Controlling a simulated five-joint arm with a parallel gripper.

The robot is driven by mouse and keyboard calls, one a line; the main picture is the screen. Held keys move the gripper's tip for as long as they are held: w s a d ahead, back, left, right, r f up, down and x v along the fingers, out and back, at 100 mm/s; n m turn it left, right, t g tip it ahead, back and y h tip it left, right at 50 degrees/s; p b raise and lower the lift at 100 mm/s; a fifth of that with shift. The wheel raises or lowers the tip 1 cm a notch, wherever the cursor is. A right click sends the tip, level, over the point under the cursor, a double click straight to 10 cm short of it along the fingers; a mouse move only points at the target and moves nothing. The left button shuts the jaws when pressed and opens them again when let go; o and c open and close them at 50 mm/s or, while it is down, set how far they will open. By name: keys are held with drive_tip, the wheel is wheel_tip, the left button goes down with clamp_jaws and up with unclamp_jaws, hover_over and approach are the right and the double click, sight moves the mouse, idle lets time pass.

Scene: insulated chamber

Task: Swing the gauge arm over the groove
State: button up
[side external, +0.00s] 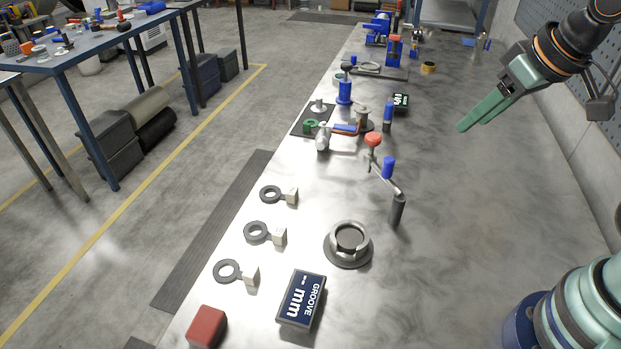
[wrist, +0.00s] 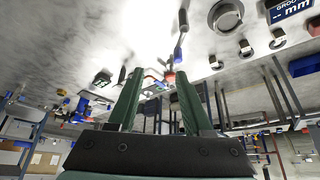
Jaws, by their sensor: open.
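The gauge arm (side external: 379,173) is a thin grey bar reaching from a dark upright post (side external: 397,210), with a blue knob (side external: 388,167) along it and a red knob (side external: 373,139) near its far end. The grooved ring (side external: 348,258) sits on the bench nearer the camera, apart from the arm. My gripper (side external: 465,125) has green fingers and is above the bench at upper right, well clear of the gauge arm. In the wrist view my gripper (wrist: 157,85) is open and empty. The ring (wrist: 225,17) shows at the top there.
A "GROOVE mm" display (side external: 302,300) with a dash reading lies by the ring. A red block (side external: 206,327) and several dark rings with pale blocks (side external: 258,232) line the left side. Valves and fittings crowd the far bench.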

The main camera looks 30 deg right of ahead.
drive_tip(key=shift+o, duration=0.7)
drive_tip(key=n+g, duration=0.4)
drive_tip(key=g, duration=0.2)
hover_over(390, 159)
wheel_tip(390, 159, down, 4)
wheel_tip(390, 159, down, 12)
clamp_jaws()
drive_tip(key=shift+r, duration=0.1)
idle(0.9)
